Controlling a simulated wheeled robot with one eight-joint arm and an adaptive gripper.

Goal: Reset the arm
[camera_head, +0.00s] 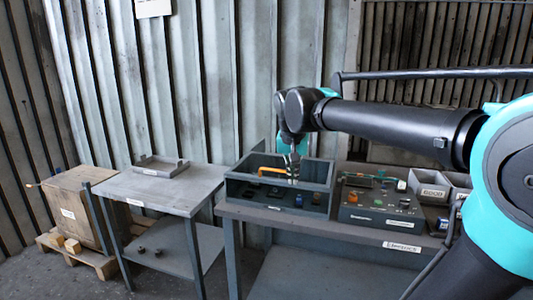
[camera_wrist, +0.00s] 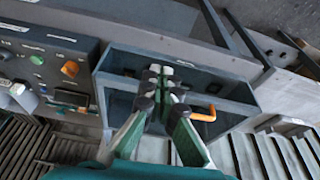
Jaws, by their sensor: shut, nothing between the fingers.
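My arm reaches in from the right in the head view. My gripper (camera_head: 293,172) points down over the open grey box (camera_head: 233,188) on the workbench. In the wrist view, the gripper fingers (camera_wrist: 160,72) are together with nothing between them, over the same divided box (camera_wrist: 125,58). An orange handle (camera_head: 272,170) lies beside the fingers in the head view. It also shows to the right of them in the wrist view (camera_wrist: 203,115). I cannot tell how far the fingertips are above the box floor.
A control panel (camera_head: 378,212) with knobs stands right of the box, then grey bins (camera_head: 430,186). A lower table (camera_head: 150,192) with a shallow tray (camera_head: 160,166) stands left. A wooden crate (camera_head: 68,208) is farther left. The space above the left table is clear.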

